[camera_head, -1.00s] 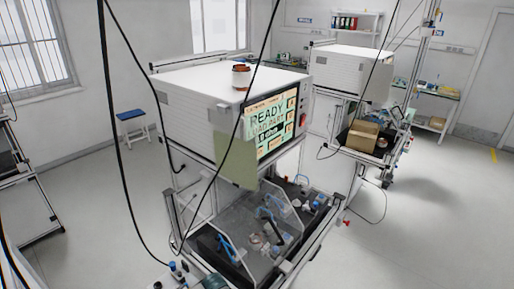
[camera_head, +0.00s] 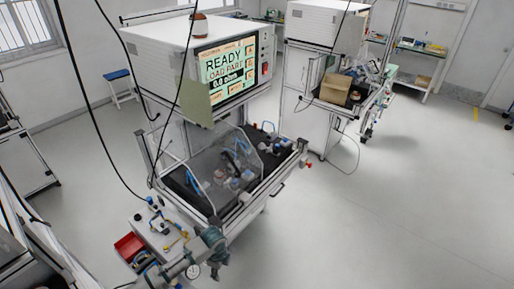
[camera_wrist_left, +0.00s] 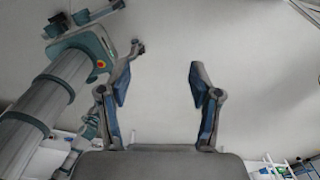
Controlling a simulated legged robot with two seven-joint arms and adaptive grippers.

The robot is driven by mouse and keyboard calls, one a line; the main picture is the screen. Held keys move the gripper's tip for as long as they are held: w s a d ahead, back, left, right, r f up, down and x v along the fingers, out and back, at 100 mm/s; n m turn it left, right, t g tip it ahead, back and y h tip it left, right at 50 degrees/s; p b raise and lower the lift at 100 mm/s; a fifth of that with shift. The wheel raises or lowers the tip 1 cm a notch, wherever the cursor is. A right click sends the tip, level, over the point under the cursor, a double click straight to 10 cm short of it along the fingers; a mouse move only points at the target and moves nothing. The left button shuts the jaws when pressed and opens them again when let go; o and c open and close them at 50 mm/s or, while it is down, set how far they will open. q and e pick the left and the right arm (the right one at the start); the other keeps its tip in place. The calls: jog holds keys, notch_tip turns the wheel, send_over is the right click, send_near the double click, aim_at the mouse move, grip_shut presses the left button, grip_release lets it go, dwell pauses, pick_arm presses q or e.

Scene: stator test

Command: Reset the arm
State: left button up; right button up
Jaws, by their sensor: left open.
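My left gripper (camera_wrist_left: 160,82) is open in the left wrist view, with two grey-blue fingers apart and nothing between them. Pale floor shows behind the fingers. A grey-teal jointed arm (camera_wrist_left: 55,95) runs up the left side of that view; the parts at its far end are too unclear to tell whether a gripper is open or shut. In the head view, a grey-teal jointed part (camera_head: 213,240) shows at the bottom, in front of the near test station (camera_head: 155,55); its fingers cannot be made out.
The near station's screen (camera_head: 226,70) reads READY. A copper-coloured ring part (camera_head: 199,24) sits on top. A clear guard (camera_head: 235,155) covers the fixture. A red bin (camera_head: 130,246) stands at the bottom left. A second station (camera_head: 312,22) with a cardboard box (camera_head: 335,88) is behind. Floor at right is clear.

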pick_arm(q)
jog(key=d+f+n+h, duration=0.1)
jog(key=d+f+n, duration=0.3)
jog(key=f, duration=0.5)
jog(key=s+a+f+n+t+b, duration=0.1)
jog(key=s+a+f+n, duration=0.2)
jog(key=f, duration=0.4)
jog(key=s+a+f+n, duration=0.2)
jog(key=f, duration=0.4)
jog(key=s+a+f+n+t+b, duration=0.1)
jog(key=s+a+f+n, duration=0.2)
jog(key=f, duration=0.4)
jog(key=s+a+f+n, duration=0.1)
jog(key=s+f, duration=0.4)
jog(key=s, duration=0.7)
jog(key=s+a+f+n, duration=0.2)
jog(key=s+f+n, duration=0.2)
jog(key=s, duration=0.9)
jog(key=s+a+f+n+g+y+b, duration=0.1)
jog(key=s+f+n, duration=0.1)
jog(key=s+f, duration=0.5)
jog(key=shift+s+a+f, duration=0.15)
jog(key=shift+s+f, duration=0.2)
jog(key=shift+s, duration=2.3)
pick_arm(e)
jog(key=shift+s+d+f, duration=0.2)
jog(key=shift+d+f, duration=1.6)
jog(key=shift+d, duration=0.05)
